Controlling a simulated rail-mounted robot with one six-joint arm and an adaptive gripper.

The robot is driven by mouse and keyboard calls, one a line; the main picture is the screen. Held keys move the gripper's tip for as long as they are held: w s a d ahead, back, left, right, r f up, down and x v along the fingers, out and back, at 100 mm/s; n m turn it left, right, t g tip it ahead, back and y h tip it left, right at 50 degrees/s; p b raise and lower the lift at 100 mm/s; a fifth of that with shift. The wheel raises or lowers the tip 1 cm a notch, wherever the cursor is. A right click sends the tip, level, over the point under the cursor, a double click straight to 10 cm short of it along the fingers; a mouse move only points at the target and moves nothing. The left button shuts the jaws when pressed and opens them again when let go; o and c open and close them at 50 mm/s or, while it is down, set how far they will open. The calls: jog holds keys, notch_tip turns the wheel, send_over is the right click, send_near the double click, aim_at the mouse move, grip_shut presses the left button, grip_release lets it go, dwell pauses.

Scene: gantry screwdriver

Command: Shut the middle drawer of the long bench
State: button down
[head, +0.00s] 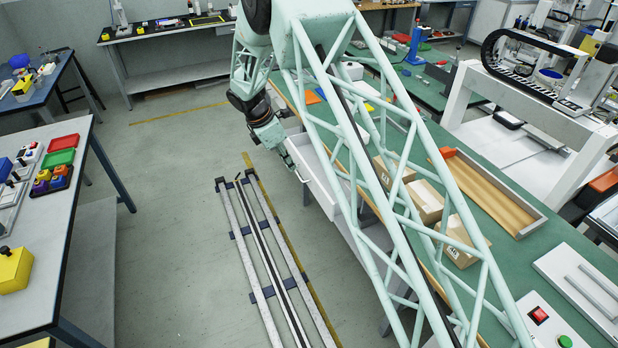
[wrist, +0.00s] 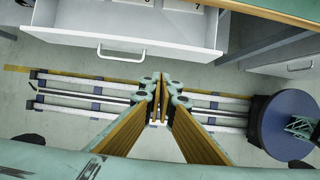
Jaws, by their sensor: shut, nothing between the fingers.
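The long bench (head: 395,135) has a green top and runs down the right of the head view. A white drawer (head: 318,183) stands pulled out from its front, partly hidden behind my arm. In the wrist view the drawer front (wrist: 150,45) with its pale bar handle (wrist: 120,51) is at the top, and light items lie inside it. My gripper (head: 289,164) is shut and empty. In the head view it appears close to the drawer's handle end. In the wrist view the fingertips (wrist: 163,80) are below the drawer front; contact cannot be told.
Another drawer front (wrist: 280,68) sits flush under the bench edge at right in the wrist view. Floor rails (head: 268,260) run along the aisle. Cardboard boxes (head: 425,200) and a wooden tray (head: 490,195) are on the bench.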

aim_at(310, 177)
dwell(0.3)
jog(key=shift+w+d+f+b, duration=0.6)
jog(key=shift+d+f, duration=0.55)
jog(key=shift+f, duration=0.4)
jog(key=shift+w+d+f+b, duration=0.55)
jog(key=shift+d+f, duration=0.6)
jog(key=shift+f, duration=0.35)
jog(key=shift+w+d+f+b, duration=0.6)
jog(key=shift+d+f, duration=0.55)
jog(key=shift+f, duration=0.4)
